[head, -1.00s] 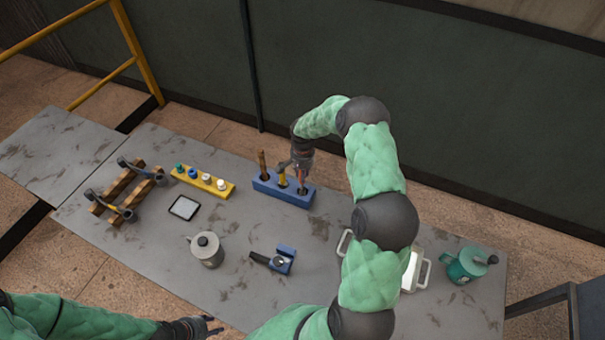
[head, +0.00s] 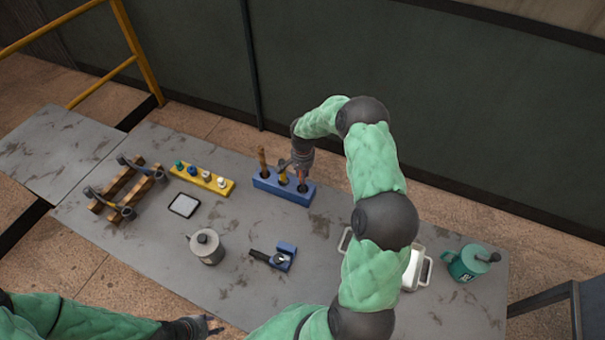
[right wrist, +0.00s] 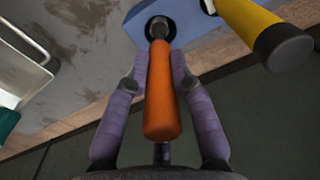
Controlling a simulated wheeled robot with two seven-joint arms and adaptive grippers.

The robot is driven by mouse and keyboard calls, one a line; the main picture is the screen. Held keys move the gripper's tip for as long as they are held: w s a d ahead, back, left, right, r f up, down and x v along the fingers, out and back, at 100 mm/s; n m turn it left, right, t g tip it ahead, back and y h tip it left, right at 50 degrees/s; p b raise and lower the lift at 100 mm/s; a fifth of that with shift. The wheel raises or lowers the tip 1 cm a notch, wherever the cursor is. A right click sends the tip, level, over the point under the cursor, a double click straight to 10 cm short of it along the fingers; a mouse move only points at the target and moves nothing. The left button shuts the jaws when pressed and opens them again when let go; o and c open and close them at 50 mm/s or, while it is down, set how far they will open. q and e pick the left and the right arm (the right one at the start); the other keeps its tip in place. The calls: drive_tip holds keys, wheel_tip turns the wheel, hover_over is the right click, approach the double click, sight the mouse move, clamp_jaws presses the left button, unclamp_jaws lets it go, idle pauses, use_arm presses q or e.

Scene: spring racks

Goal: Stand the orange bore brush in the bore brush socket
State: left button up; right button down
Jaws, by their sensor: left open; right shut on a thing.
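The blue rack block (head: 268,184) stands at the back middle of the table. A brown-handled tool (head: 262,158) stands in its left hole and a yellow-handled tool (head: 283,178) stands in the middle. My right gripper (head: 301,178) is over the right end of the block. In the right wrist view it is shut on the orange bore brush (right wrist: 160,95), with the handle between both fingers. The brush's far end meets the dark round socket (right wrist: 160,27) in the block; how deep it sits is hard to tell. My left gripper (head: 214,325) is open and empty at the front edge.
A yellow rack (head: 210,181) with several small items, a wooden stand (head: 118,190) and a grey canister (head: 206,247) are left. A small blue holder (head: 286,248) lies in front. A white tray (head: 425,272) and green mug (head: 466,263) are right.

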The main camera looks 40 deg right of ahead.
drive_tip(key=shift+f+b, duration=0.4)
drive_tip(key=shift+f, duration=0.15)
drive_tip(key=c, duration=1)
unclamp_jaws()
drive_tip(key=shift+r, duration=0.1)
drive_tip(key=shift+s+a+r, duration=0.1)
drive_tip(key=shift+a+r, duration=0.05)
drive_tip(key=shift+r, duration=1.95)
drive_tip(key=shift+s+a+r, duration=0.1)
drive_tip(key=shift+a+r, duration=0.05)
drive_tip(key=shift+r, duration=1.9)
drive_tip(key=shift+r, duration=0.1)
